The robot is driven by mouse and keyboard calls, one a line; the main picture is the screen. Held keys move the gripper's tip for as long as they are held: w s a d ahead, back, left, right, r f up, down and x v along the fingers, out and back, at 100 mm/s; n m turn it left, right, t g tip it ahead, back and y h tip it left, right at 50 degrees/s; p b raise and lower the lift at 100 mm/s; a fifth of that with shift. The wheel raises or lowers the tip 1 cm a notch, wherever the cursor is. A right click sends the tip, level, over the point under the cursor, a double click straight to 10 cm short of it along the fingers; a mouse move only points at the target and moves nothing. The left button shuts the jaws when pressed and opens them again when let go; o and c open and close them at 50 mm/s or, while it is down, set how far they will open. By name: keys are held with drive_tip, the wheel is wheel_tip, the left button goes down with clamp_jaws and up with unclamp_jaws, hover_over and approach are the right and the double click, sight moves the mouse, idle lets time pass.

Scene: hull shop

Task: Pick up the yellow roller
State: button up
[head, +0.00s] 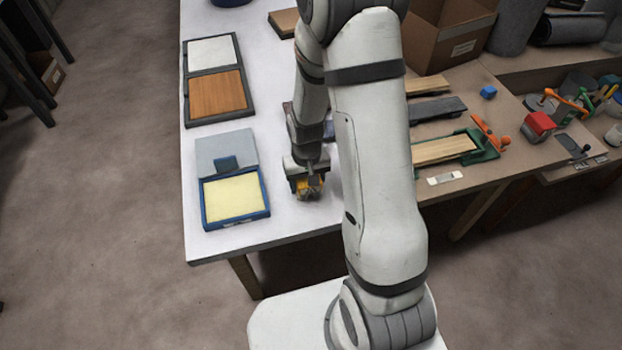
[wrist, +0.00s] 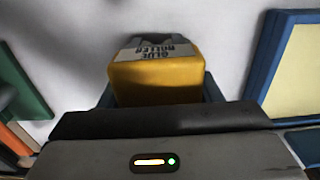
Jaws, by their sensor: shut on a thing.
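The yellow roller (wrist: 157,82) fills the middle of the wrist view, with a pale label reading "GLUE ROLLER" on it. My gripper (head: 309,188) is shut on it, with a dark finger showing on each side of the yellow body in the wrist view. In the head view the yellow roller (head: 312,185) is small and partly covered by my gripper. It is at the white table (head: 285,222), near the front edge. I cannot tell whether it touches the table top.
A blue-framed tray with a pale yellow pad (head: 232,198) lies left of my gripper. A two-panel frame (head: 217,92) lies farther back.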

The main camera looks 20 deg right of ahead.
drive_tip(key=shift+c, duration=0.5)
drive_tip(key=shift+r, duration=0.15)
drive_tip(key=shift+r, duration=0.35)
wheel_tip(320, 180, up, 9)
drive_tip(key=shift+r, duration=0.1)
idle(1.7)
